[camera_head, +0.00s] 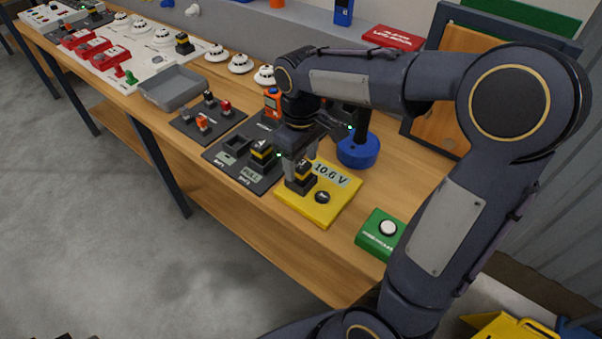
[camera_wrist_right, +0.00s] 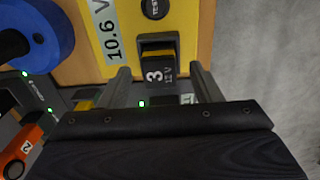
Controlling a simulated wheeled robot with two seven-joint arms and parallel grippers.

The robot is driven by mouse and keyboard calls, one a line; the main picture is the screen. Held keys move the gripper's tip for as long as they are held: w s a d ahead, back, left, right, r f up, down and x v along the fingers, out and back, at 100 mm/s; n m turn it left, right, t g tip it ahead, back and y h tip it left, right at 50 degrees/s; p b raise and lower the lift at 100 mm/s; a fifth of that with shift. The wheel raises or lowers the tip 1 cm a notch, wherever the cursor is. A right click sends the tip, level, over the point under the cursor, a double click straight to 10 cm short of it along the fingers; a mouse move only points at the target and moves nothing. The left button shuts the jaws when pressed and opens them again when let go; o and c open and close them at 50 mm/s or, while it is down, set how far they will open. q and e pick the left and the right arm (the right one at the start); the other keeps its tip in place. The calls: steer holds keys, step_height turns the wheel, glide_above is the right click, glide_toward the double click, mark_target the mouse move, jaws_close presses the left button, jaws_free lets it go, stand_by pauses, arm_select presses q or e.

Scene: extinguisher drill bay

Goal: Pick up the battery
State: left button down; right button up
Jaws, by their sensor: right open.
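A black battery with a yellow band (camera_head: 299,184) stands on the yellow tester (camera_head: 334,210), whose display reads 10.6 V. In the right wrist view the battery (camera_wrist_right: 159,66) is marked 3 and 12 V. My right gripper (camera_head: 301,171) is over the tester with its fingers pointing down at the battery. In the right wrist view my right gripper (camera_wrist_right: 162,80) is open, with one finger on each side of the battery and gaps showing. Another yellow-banded battery (camera_head: 262,153) sits in the dark holder (camera_head: 222,157) to the left. My left gripper is not in view.
A green box with a white button (camera_head: 380,234) stands right of the tester. A blue round base (camera_head: 358,151) is close behind my gripper. A dark tray with small parts (camera_head: 186,125) and a grey bin (camera_head: 171,88) lie to the left. Bare wood shows at the front right.

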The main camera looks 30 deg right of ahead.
steer(key=shift+f, duration=0.95)
steer(key=shift+c, duration=0.2)
steer(key=shift+r, duration=0.1)
steer(key=c, duration=1.2)
